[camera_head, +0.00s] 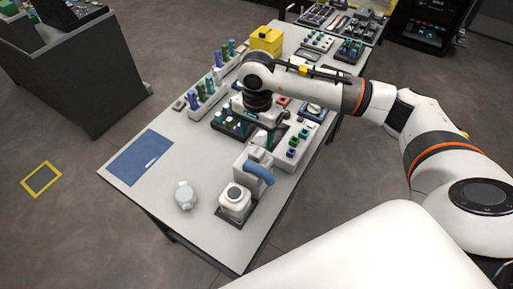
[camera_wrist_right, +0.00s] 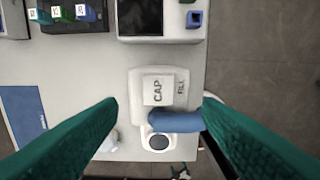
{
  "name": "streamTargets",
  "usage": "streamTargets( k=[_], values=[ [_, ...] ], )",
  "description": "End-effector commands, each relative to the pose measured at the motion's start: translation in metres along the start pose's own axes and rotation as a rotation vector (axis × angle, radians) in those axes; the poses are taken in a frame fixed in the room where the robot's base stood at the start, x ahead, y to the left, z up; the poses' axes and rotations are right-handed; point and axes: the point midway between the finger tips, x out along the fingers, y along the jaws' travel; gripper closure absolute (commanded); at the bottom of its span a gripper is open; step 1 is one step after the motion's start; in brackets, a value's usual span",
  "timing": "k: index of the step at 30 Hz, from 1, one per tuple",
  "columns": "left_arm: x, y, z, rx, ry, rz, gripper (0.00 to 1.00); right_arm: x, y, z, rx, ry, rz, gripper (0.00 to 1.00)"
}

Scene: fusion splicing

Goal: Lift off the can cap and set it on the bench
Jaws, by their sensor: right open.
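A white block marked CAP (camera_wrist_right: 157,89) sits on a white can body marked FILL (camera_wrist_right: 181,88) in the right wrist view. A curved blue spout or handle (camera_wrist_right: 176,122) is beside it. In the head view, the white can (camera_head: 247,163) and blue curved part (camera_head: 259,174) stand near the front of the bench. My right gripper (camera_wrist_right: 146,105) is open and empty; its green fingers spread either side of the can in the right wrist view. In the head view the gripper (camera_head: 268,137) is above the bench, just behind the can, partly hidden. My left gripper is not in view.
A white pot with a dark round top (camera_head: 235,193) stands in front of the can. A pale jar-like object (camera_head: 185,195) is to its left. A blue mat (camera_head: 141,158) lies on the grey bench (camera_head: 186,140). Bare bench surface lies between mat and can. Racks and trays fill the back.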

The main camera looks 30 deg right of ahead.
Motion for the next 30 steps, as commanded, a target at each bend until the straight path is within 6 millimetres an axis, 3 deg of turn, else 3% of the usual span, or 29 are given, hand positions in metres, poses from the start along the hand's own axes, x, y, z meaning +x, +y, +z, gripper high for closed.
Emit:
streamTargets(
  k=[5, 14, 18, 24, 26, 30],
  values=[
    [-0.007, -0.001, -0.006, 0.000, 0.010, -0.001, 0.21, 0.014, 0.000, -0.001, 0.000, 0.002, 0.000, 0.40],
    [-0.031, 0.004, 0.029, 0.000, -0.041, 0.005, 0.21, 0.052, -0.003, -0.002, 0.002, 0.004, -0.002, 0.40],
    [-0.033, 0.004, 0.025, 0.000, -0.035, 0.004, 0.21, 0.065, -0.002, -0.001, 0.000, 0.003, 0.001, 0.40],
    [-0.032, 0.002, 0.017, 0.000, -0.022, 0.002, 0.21, 0.066, -0.002, -0.001, 0.000, 0.002, 0.003, 0.40],
    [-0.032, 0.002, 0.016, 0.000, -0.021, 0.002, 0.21, 0.066, -0.002, -0.001, 0.000, 0.002, 0.003, 0.47],
    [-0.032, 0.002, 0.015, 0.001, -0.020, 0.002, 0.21, 0.066, -0.002, -0.001, 0.000, 0.002, 0.002, 0.69]
  ],
)
